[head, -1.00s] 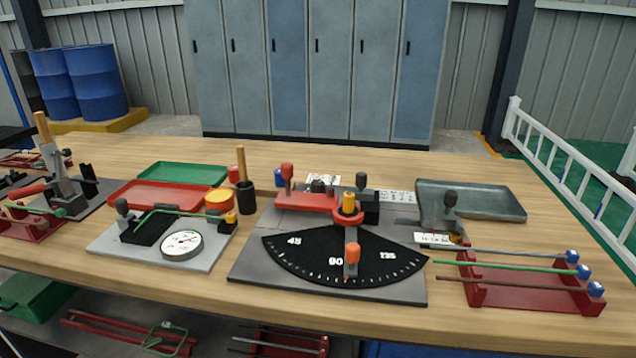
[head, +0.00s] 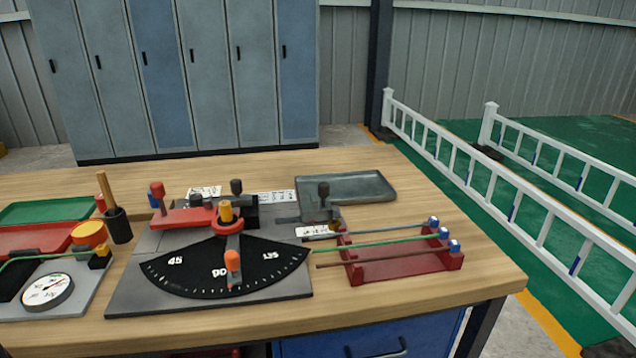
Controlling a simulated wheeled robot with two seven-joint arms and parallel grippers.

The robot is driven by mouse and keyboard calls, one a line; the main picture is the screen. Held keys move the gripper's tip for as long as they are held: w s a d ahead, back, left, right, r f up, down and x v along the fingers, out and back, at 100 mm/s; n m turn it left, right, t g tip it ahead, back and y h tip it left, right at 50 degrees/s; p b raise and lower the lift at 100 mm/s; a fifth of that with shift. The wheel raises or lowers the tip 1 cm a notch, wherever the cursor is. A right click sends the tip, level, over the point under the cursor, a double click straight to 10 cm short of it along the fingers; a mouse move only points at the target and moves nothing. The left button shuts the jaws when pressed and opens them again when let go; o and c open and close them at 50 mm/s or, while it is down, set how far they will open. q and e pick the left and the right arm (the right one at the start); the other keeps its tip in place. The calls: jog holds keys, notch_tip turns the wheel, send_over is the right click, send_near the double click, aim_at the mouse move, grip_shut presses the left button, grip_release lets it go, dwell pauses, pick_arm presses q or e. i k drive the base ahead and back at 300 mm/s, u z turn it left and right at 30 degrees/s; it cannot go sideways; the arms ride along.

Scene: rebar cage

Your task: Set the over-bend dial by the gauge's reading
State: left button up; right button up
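The gauge has a round white dial (head: 47,290) on a grey plate at the left edge, with a green bar (head: 45,257) lying across its fixture. Its reading is too small to tell. The bender (head: 155,303) stands right of it on a grey plate. Its black fan-shaped scale (head: 190,276) is marked 45, 90 and 135. The orange-tipped pointer arm (head: 233,262) points close to 90. Neither gripper is in view.
A red rack (head: 405,267) with several bars with blue ends stands right of the bender. A grey tray (head: 345,187) lies behind. A black cup (head: 118,226) with a wooden handle and a yellow-topped pot (head: 88,235) stand left. The bench (head: 420,297) is clear at front right.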

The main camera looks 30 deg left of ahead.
aim_at(195, 200)
jog(key=z, duration=1.1)
jog(key=k, duration=0.9)
jog(key=u, duration=1.3)
